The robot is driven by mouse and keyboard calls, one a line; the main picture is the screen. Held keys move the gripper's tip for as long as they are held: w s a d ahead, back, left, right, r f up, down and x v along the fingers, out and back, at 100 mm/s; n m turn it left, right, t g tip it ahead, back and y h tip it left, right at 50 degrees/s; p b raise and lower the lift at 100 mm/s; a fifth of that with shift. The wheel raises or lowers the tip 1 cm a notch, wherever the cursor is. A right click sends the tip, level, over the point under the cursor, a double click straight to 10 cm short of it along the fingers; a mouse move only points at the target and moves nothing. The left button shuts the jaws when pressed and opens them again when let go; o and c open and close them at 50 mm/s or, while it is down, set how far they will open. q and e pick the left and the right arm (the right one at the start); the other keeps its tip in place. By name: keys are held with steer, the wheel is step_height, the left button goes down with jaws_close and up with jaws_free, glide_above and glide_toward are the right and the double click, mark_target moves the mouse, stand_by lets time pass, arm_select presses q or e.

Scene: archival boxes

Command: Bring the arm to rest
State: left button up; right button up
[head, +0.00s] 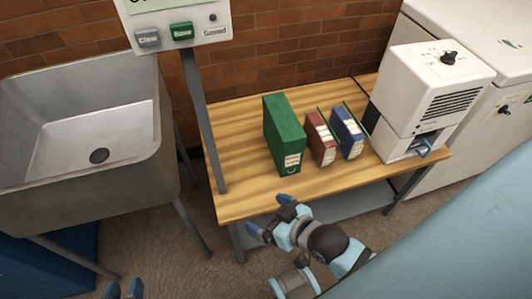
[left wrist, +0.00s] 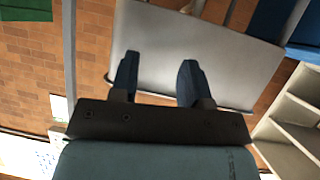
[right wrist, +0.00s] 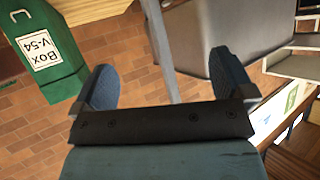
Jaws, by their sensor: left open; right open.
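My right gripper (head: 268,217) is open and empty in front of the wooden table's near edge, left of the middle. In the right wrist view its two fingers (right wrist: 160,70) are wide apart with nothing between them. My left gripper (head: 123,290) is at the bottom left edge of the head view, mostly cut off. In the left wrist view its fingers (left wrist: 158,68) are apart and empty, in line with the grey sink. A green box (head: 284,130) stands upright on the table, clear of the right gripper. Its label reads "Box V-54" in the right wrist view (right wrist: 40,50).
The wooden table (head: 240,188) also holds a red box (head: 320,138), a blue box (head: 347,132) and a white machine (head: 425,90). A grey sink (head: 90,130) stands at the left. A sign panel (head: 178,22) with buttons rises on a post between sink and table.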

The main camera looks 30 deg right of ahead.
arm_select(q)
step_height(320, 180, up, 18)
steer(key=s+a+y+p, duration=0.1)
steer(key=a+p, duration=0.1)
steer(key=p, duration=2.7)
steer(key=shift+s+a+f+g, duration=0.2)
steer(key=shift+s+g, duration=0.15)
steer(key=shift+g, duration=0.05)
arm_select(e)
step_height(320, 180, up, 17)
steer(key=s+d+h, duration=0.1)
steer(key=d, duration=0.1)
steer(key=shift+s+d+r+g, duration=0.2)
steer(key=shift+s+d+g, duration=0.05)
steer(key=shift+s+g, duration=0.15)
arm_select(q)
steer(key=shift+f, duration=0.1)
arm_select(e)
steer(key=shift+f, duration=0.1)
steer(key=shift+c, duration=0.5)
